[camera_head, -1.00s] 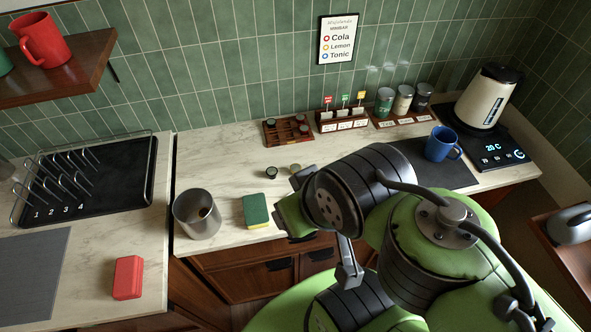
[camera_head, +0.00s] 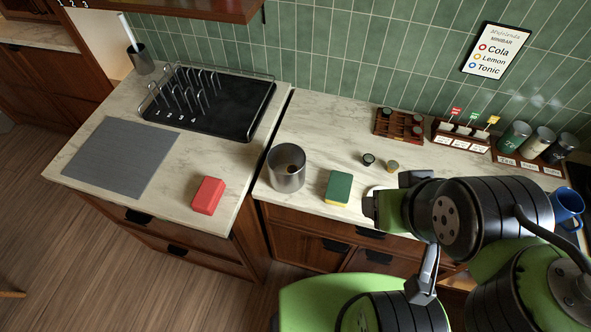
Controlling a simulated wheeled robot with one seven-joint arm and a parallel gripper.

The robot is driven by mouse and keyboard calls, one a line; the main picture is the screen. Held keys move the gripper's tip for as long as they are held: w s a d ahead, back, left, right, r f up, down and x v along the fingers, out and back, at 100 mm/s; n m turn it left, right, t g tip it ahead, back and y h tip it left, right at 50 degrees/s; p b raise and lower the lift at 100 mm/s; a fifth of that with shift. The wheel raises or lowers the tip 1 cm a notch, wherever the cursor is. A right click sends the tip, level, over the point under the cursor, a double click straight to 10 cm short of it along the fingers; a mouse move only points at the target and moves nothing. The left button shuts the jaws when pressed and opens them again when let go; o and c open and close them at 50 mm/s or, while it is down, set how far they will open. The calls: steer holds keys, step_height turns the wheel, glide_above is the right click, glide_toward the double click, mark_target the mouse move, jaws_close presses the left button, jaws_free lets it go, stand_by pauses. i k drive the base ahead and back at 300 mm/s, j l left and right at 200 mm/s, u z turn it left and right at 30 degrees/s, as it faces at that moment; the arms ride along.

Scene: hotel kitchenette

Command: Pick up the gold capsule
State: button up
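The gold capsule (camera_head: 392,165) stands on the marble counter, just right of a dark capsule (camera_head: 368,159). Both are small and lie in front of the wooden capsule rack (camera_head: 400,126). My gripper (camera_head: 387,196) is at the end of my green and black arm, close to the gold capsule on its near side. The arm hides much of the gripper, so I cannot tell how its fingers stand. Nothing is seen held in it.
A green and yellow sponge (camera_head: 338,188) and a metal canister (camera_head: 286,178) stand left of my gripper. A red block (camera_head: 208,195), grey mat (camera_head: 118,157) and black drying rack (camera_head: 235,117) are farther left. A blue mug (camera_head: 568,205) is at right.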

mark_target(393, 165)
steer(key=l+u, duration=0.25)
steer(key=u, duration=0.15)
steer(key=k+l+u, duration=0.15)
steer(key=u, duration=0.2)
steer(key=k+l+u, duration=0.1)
steer(key=l+u, duration=0.15)
steer(key=u, duration=0.15)
steer(key=k+l+u, duration=0.15)
steer(key=u, duration=0.2)
